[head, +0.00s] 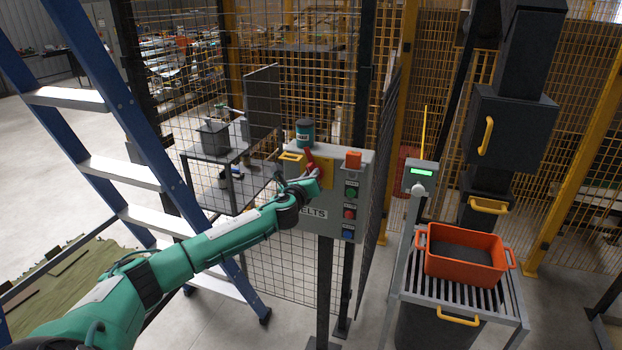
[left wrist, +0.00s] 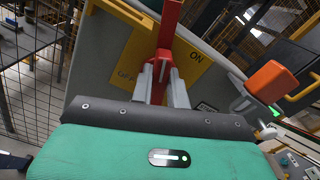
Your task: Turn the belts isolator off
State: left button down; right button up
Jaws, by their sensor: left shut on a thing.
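The belts isolator is a red handle (head: 309,157) on a yellow plate (head: 326,171), on the front of a grey control box (head: 333,215) lettered "ELTS" where my arm leaves it visible. My left gripper (head: 312,180) is at the plate, shut on the handle. The handle's lower part is hidden by the fingers. My right gripper is not in view.
A teal tin (head: 304,132) stands on the box, near an orange block (head: 353,160). Push buttons (head: 350,212) run down its right side. A blue ladder (head: 120,160) stands left, near my arm. An orange crate (head: 464,256) sits on a slatted stand at right. Mesh fencing surrounds the box.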

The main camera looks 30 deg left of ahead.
pick_arm(q)
jog(key=shift+s+a+f+n+b, duration=0.15)
jog(key=shift+n+b, duration=0.3)
jog(key=shift+n, duration=1.8)
jog(key=shift+w+a+f+n+b, duration=0.1)
jog(key=shift+f+n+b, duration=0.3)
jog(key=shift+n, duration=1.8)
jog(key=shift+s+a+f+n+b, duration=0.15)
jog(key=shift+n+b, duration=0.4)
jog(key=shift+n, duration=1.7)
jog(key=shift+w+r, duration=0.1)
jog(key=shift+w, duration=0.05)
jog(key=c, duration=1.4)
grip_release()
jog(key=shift+o, duration=0.2)
jog(key=shift+n, duration=0.3)
